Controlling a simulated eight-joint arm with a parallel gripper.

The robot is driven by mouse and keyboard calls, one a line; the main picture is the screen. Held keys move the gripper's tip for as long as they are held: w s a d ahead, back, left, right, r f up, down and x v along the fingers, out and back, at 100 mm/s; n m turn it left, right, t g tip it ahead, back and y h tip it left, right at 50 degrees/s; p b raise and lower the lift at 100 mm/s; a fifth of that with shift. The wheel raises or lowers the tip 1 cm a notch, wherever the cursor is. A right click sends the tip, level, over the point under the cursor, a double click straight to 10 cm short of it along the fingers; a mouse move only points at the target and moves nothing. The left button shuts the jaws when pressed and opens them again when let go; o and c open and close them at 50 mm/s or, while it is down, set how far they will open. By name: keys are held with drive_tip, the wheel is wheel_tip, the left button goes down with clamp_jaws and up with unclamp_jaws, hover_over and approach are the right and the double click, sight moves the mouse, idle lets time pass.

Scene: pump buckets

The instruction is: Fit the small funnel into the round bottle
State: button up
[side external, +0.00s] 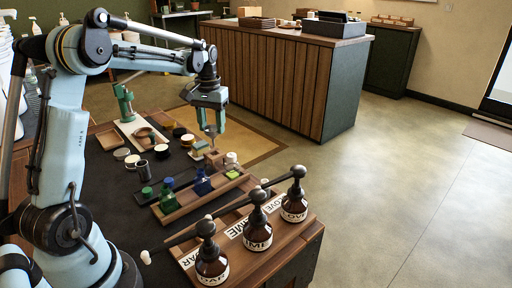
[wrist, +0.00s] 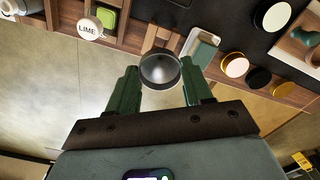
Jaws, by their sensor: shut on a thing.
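My gripper (side external: 210,108) hangs above the dark work surface, its green fingers shut on a small grey metal funnel (side external: 211,131). In the wrist view the funnel (wrist: 160,69) shows its round, wide mouth between the fingertips (wrist: 160,82). The funnel is in the air above a small wooden block (side external: 213,160). A green bottle (side external: 167,190) and a blue bottle (side external: 202,184) stand to the left and nearer the camera, apart from the funnel. I cannot tell which bottle is the round one. The funnel's lower end is hard to make out.
Three brown pump bottles (side external: 257,232) stand in a wooden rack at the front. A white-lidded jar (side external: 231,158) and a lime-green square (side external: 233,174) are near the funnel. Several round lids (wrist: 234,64) lie nearby. A green press (side external: 124,103) stands behind.

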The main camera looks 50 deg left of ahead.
wheel_tip(320, 180, up, 11)
drive_tip(key=d, duration=2.1)
wheel_tip(320, 180, down, 9)
drive_tip(key=shift+w+d, duration=0.25)
drive_tip(key=shift+d, duration=0.2)
drive_tip(key=shift+f, duration=2.4)
idle(2.2)
